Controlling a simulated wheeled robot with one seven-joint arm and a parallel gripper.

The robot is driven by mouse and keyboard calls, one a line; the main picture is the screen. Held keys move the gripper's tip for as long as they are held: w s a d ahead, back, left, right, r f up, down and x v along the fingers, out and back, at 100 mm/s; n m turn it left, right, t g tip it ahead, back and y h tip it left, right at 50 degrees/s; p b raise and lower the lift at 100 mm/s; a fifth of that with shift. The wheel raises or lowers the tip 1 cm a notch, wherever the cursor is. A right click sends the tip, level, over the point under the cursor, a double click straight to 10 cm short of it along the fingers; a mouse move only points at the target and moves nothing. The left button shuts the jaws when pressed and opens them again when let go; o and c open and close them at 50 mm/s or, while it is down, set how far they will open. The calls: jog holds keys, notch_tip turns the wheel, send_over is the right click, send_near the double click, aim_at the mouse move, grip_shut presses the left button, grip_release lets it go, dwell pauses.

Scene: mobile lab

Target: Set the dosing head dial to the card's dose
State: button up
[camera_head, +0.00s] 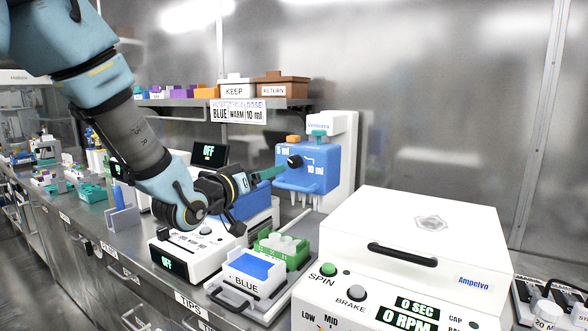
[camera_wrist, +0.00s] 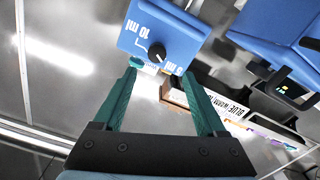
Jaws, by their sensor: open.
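The blue dosing head (camera_head: 318,181) hangs on a white stand above the bench, with a black dial (camera_head: 294,161) on its front face. The face is marked 5 ml at upper left and 10 ml at lower right of the dial. Which mark the dial points to is too small to tell. The card (camera_head: 238,112) reads BLUE, WARM, 10 ml. My gripper (camera_head: 279,170) is open and close in front of the dosing head. In the wrist view, the dial (camera_wrist: 157,52) sits just beyond and between the teal fingertips (camera_wrist: 160,72), apparently not held.
A white centrifuge (camera_head: 420,235) marked Ampelvo fills the front right. A tray labelled BLUE (camera_head: 247,289) and a green rack (camera_head: 283,249) stand below the dosing head. A shelf with KEEP (camera_head: 236,90) and RETURN (camera_head: 281,89) bins is behind my arm.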

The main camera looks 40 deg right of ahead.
aim_at(292, 162)
jog(key=p+x, duration=0.3)
jog(key=x, duration=0.8)
jog(key=shift+s+r, duration=0.2)
jog(key=shift+c, duration=0.4)
grip_shut()
